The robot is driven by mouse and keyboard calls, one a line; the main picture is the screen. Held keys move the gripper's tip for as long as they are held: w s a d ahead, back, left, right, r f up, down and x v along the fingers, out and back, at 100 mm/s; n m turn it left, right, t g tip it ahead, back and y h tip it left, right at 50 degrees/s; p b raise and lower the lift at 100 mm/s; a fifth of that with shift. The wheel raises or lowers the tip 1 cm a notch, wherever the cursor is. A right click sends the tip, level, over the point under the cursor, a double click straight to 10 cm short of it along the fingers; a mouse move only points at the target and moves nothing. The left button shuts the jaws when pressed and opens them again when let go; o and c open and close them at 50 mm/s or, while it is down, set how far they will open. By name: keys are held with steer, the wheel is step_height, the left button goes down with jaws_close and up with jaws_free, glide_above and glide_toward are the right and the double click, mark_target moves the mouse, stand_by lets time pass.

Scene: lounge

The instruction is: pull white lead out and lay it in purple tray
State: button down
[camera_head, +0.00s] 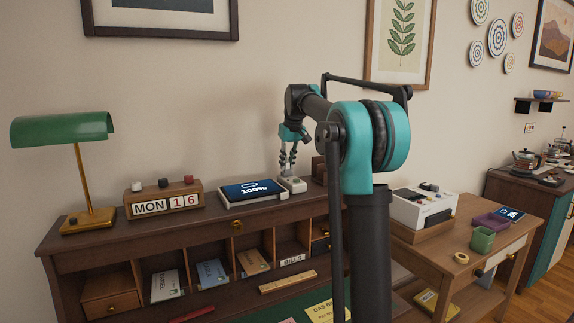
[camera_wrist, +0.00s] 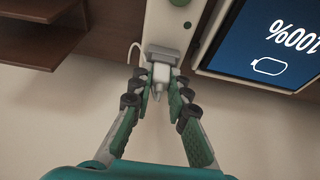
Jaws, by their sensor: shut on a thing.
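The white lead's plug (camera_wrist: 161,72) is between my gripper's fingertips (camera_wrist: 158,92) in the wrist view, at the end of a white socket block (camera_wrist: 165,25). The plug touches or sits in the block; how deep I cannot tell. A thin white cord (camera_wrist: 131,52) curves beside it on the left. In the head view my gripper (camera_head: 287,168) points down over the white block (camera_head: 293,184) on top of the desk, and the plug is too small to make out. The purple tray (camera_head: 489,221) lies on the side table at right, well away from my gripper.
A tablet (camera_head: 252,191) showing 100% lies left of the block. A calendar block (camera_head: 163,200) and a green lamp (camera_head: 62,130) stand further left. On the side table are a white machine (camera_head: 422,207), a green cup (camera_head: 482,240) and a tape roll (camera_head: 461,258).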

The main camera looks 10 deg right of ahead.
steer(key=shift+r, duration=1.15)
steer(key=shift+r, duration=1.9)
steer(key=shift+s, duration=0.1)
